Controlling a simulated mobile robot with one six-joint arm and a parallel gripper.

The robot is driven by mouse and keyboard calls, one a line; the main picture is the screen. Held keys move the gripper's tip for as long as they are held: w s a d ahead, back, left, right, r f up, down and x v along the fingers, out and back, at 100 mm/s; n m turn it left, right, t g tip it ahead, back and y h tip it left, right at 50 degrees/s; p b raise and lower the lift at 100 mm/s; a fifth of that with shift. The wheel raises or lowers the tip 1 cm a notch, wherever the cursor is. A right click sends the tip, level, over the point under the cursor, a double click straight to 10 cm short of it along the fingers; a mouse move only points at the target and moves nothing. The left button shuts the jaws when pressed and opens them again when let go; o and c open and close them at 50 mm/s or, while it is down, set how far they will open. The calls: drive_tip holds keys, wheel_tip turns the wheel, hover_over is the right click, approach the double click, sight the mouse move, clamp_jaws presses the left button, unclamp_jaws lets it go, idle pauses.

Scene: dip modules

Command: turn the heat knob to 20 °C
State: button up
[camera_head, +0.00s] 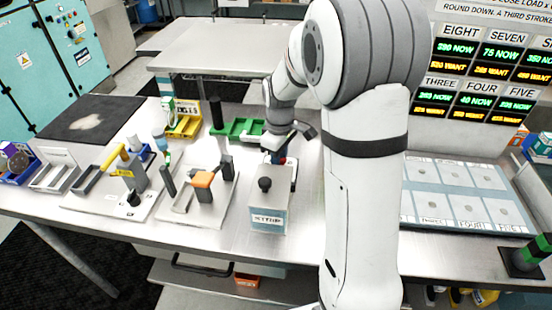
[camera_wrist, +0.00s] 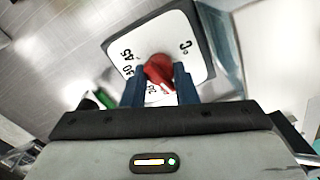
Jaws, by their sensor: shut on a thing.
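The red heat knob (camera_wrist: 158,70) sits on a white dial plate (camera_wrist: 128,48) marked with numbers and "°C" in the wrist view. "45" and "30" can be read at the left of the dial; the mark nearest the fingers is partly hidden. My gripper (camera_wrist: 160,82) has its two dark blue fingers on either side of the knob, shut on it. In the head view my gripper (camera_head: 283,158) is low at the table, behind the labelled white box (camera_head: 268,212), and the knob is mostly hidden there.
A board with an orange-topped post (camera_head: 203,181) and a board with a yellow lever (camera_head: 116,157) stand left of my gripper. A green tray (camera_head: 238,128) and a yellow bin (camera_head: 184,124) are behind. A panel with several pale squares (camera_head: 455,190) lies to the right.

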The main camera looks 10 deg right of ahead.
drive_tip(key=shift+w+r, duration=0.2)
idle(0.4)
drive_tip(key=o, duration=0.8)
drive_tip(key=shift+w+d+f, duration=0.1)
drive_tip(key=shift+o, duration=1)
drive_tip(key=shift+r, duration=3.85)
